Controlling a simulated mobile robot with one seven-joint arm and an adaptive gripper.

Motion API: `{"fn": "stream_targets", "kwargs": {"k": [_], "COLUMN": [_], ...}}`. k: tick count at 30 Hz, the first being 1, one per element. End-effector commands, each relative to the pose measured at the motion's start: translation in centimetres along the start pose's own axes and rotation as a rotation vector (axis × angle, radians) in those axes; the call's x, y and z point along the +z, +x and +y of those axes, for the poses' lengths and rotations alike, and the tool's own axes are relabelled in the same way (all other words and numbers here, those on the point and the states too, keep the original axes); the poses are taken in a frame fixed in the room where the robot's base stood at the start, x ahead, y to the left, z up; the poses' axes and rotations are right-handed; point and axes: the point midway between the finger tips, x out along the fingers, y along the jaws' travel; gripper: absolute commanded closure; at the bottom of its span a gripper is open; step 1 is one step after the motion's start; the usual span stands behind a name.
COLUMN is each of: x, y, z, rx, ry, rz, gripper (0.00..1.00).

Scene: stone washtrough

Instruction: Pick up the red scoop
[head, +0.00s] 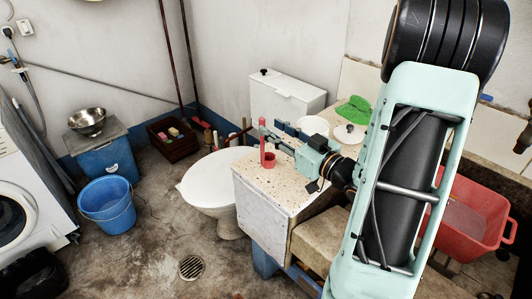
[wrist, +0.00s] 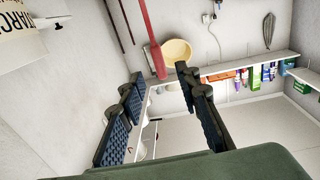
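The red scoop (head: 268,160) stands on the speckled counter top, near its left end, with its long handle pointing up. My gripper (head: 272,132) is beside the handle, above the counter. In the wrist view the red handle (wrist: 147,32) comes down from the top edge and ends between my two dark fingertips (wrist: 161,76). The fingers are spread apart, with visible gaps to the handle, so my gripper is open. The scoop's cup is not seen in the wrist view.
A red basin (head: 470,212) sits at the right. A blue bucket (head: 106,204) is on the floor.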

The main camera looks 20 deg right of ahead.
Motion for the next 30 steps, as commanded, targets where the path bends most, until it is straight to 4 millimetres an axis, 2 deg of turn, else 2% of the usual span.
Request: {"fn": "stream_targets", "kwargs": {"k": [11,20,28,30], "x": [-0.4,-0.4,-0.4,-0.4], "y": [4.8,5.2,5.2,5.2], "z": [-0.2,-0.2,-0.2,-0.1], "rx": [-0.002,0.0,0.0,0.0], "ry": [0.0,0.001,0.001,0.001], "rz": [0.002,0.001,0.001,0.001], "gripper": [0.7,0.7,0.99,1.0]}}
